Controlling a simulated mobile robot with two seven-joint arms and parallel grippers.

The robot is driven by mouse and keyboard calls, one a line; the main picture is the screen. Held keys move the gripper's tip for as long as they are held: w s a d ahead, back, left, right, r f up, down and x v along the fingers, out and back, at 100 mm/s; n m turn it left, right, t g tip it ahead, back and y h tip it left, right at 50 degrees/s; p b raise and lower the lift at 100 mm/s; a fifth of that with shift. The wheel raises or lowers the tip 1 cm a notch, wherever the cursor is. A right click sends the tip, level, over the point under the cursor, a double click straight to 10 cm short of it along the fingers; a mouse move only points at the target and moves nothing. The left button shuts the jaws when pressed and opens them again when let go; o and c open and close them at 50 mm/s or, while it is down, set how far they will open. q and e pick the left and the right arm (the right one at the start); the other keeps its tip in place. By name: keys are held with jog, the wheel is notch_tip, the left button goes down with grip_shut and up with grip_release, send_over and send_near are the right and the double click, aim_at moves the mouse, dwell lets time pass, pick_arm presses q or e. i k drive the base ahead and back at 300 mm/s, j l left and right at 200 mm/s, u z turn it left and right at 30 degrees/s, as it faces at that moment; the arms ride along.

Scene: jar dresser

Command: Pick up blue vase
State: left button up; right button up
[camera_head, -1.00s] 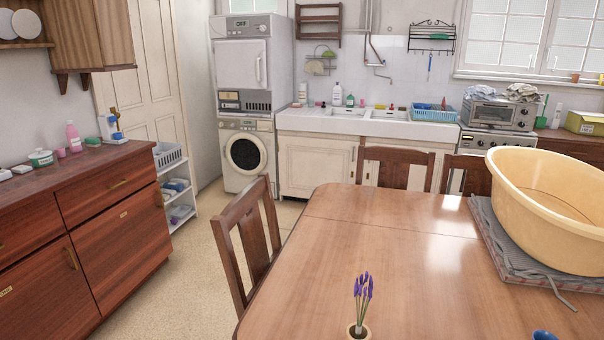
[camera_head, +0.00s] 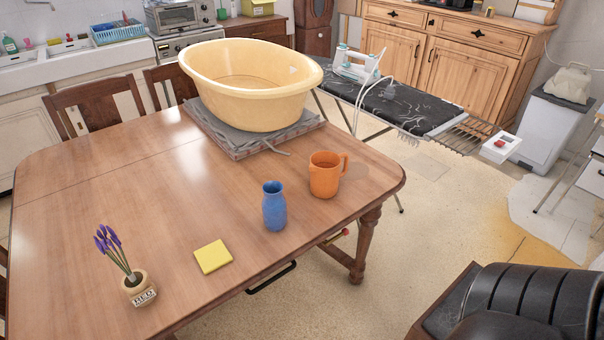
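The blue vase (camera_head: 274,207) stands upright on the wooden table (camera_head: 110,210), close to the table's near right edge. It has a rounded body and a narrower neck. An orange mug (camera_head: 324,176) stands just to its right and a little behind it, apart from it. Neither of my grippers shows in the head view.
A yellow square pad (camera_head: 213,256) and a small pot (camera_head: 139,287) with purple flowers sit left of the vase. An ironing board (camera_head: 400,105) stands beyond the table.

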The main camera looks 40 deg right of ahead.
aim_at(274, 206)
jog(key=z, duration=1.1)
